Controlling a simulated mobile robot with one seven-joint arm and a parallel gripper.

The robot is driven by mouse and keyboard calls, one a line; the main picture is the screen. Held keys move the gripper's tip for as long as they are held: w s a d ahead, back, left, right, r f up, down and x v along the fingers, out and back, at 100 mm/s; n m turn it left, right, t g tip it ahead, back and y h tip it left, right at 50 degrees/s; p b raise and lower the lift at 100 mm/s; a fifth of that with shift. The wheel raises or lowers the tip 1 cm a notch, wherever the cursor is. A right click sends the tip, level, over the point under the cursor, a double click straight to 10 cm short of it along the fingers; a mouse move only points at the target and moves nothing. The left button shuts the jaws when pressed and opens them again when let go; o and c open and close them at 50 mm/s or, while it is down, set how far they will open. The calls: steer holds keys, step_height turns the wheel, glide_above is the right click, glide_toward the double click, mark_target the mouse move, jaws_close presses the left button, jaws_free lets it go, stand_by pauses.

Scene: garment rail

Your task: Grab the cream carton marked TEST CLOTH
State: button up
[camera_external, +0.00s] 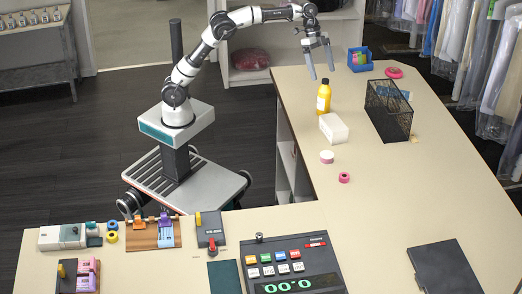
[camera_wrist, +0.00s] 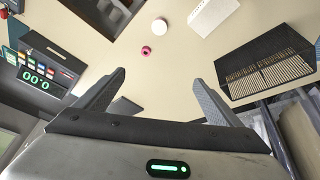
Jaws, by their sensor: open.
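A small cream-white carton (camera_external: 333,128) lies on the counter, just in front of the yellow bottle and left of the black mesh basket. It also shows at the top edge of the wrist view (camera_wrist: 211,12), partly cut off. Its marking is too small to read. My gripper (camera_external: 321,73) is open and empty, raised above the far left end of the counter, behind and above the carton. In the wrist view its two fingers (camera_wrist: 158,79) stand wide apart with nothing between them; the carton is beyond the fingertips, toward the upper right.
The yellow bottle (camera_external: 323,97) stands close behind the carton. The black mesh basket (camera_external: 388,112) is at its right. A blue box (camera_external: 360,60) stands behind.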

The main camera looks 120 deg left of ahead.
steer(key=s+a+f+m, duration=0.3)
steer(key=a+f+m, duration=0.2)
steer(key=a+f, duration=1.1)
steer(key=g+h+b, duration=0.1)
steer(key=b, duration=0.2)
glide_above(334, 122)
steer(key=s+a, duration=0.2)
steer(key=shift+m, duration=0.3)
steer(key=f, duration=1.3)
steer(key=shift+d, duration=0.25)
steer(key=shift+x, duration=3.2)
steer(key=c, duration=1.3)
steer(key=shift+r, duration=0.1)
